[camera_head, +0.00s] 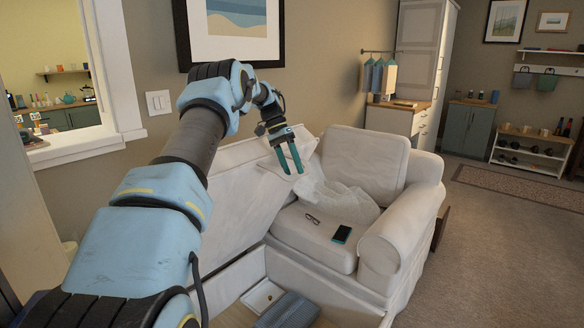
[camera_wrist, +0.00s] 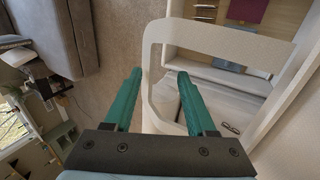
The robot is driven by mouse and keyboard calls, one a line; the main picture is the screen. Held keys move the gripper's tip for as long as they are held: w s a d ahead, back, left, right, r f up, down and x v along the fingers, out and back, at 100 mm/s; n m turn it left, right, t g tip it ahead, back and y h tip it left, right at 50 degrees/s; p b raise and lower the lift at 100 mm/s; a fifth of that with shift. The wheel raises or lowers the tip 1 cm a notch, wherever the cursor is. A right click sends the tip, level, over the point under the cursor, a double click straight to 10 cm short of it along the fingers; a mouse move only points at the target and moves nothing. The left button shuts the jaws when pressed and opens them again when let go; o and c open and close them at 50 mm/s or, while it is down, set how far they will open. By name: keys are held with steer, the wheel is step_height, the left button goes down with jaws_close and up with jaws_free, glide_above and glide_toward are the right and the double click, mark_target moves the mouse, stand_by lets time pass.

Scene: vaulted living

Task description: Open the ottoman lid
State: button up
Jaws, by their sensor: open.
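The ottoman lid (camera_head: 238,195) is a large cream upholstered panel. It stands raised and tilted at the left end of the sofa, with the storage space (camera_head: 232,279) below it uncovered. My gripper (camera_head: 291,170) is at the lid's upper right edge, with its two teal fingers apart. In the wrist view, a cream loop (camera_wrist: 153,85), seemingly the lid's pull, has one side bar between my open fingers (camera_wrist: 160,92). I cannot tell whether either finger touches it. My arm hides part of the lid's left side.
A cream armchair-like seat (camera_head: 365,160) stands right of the lid, holding a pale throw (camera_head: 335,198), glasses (camera_head: 312,219) and a dark phone (camera_head: 342,234). A white tray (camera_head: 262,296) and a grey-blue item (camera_head: 288,311) lie in the storage space.

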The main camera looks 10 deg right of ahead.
steer(key=shift+a, duration=0.1)
stand_by(0.3)
steer(key=shift+r, duration=0.1)
steer(key=p+v, duration=0.5)
steer(key=v, duration=0.5)
steer(key=shift+r+p, duration=0.35)
steer(key=shift+p, duration=0.05)
steer(key=shift+w, duration=0.15)
